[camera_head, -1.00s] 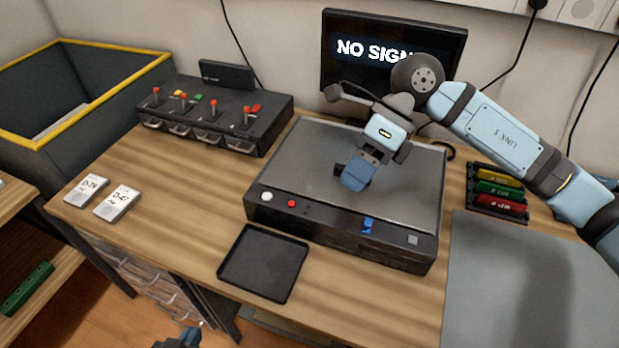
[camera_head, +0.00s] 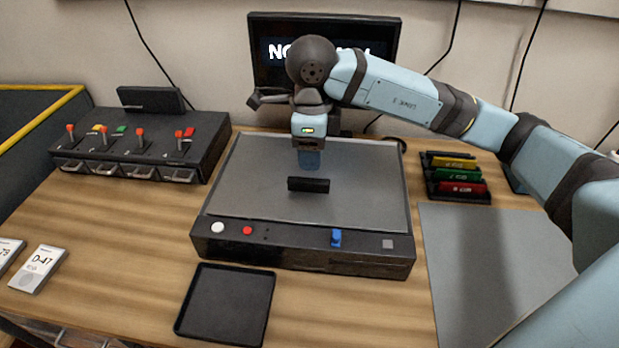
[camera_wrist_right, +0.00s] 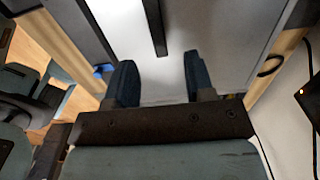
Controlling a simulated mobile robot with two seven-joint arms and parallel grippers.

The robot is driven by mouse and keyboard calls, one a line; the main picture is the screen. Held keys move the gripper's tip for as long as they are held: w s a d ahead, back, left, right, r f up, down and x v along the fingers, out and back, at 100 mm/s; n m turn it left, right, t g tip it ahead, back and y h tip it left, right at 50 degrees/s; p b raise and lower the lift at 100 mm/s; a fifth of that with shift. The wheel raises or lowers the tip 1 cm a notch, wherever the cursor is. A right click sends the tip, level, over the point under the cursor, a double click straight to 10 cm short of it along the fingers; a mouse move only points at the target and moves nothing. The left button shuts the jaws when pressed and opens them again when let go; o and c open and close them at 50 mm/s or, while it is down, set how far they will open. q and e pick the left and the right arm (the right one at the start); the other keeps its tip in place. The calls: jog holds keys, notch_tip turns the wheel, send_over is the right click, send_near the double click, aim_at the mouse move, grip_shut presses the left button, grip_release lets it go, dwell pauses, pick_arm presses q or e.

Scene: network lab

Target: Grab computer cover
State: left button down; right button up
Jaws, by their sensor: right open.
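The computer is a wide dark box on the desk, and its grey top cover (camera_head: 362,187) is in place with a short black handle (camera_head: 308,185) in the middle. The cover also shows in the right wrist view (camera_wrist_right: 222,28), with the handle (camera_wrist_right: 154,25) as a dark bar. My right gripper (camera_head: 309,166) is above the cover, just behind the handle in the head view. In the right wrist view its two blue fingers (camera_wrist_right: 158,82) are apart with nothing between them; the handle lies ahead of them. My left gripper is not in view.
A black tray (camera_head: 226,304) lies in front of the computer. A switch box (camera_head: 145,143) stands left, a monitor (camera_head: 375,62) behind, and a rack of coloured modules (camera_head: 455,178) right. A grey mat (camera_head: 490,255) lies at right.

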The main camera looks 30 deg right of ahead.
aim_at(308, 180)
jog(key=f, duration=0.2)
jog(key=f+b, duration=0.1)
jog(key=f, duration=0.4)
jog(key=shift+a+f, duration=0.3)
jog(key=shift+f, duration=0.05)
grip_shut()
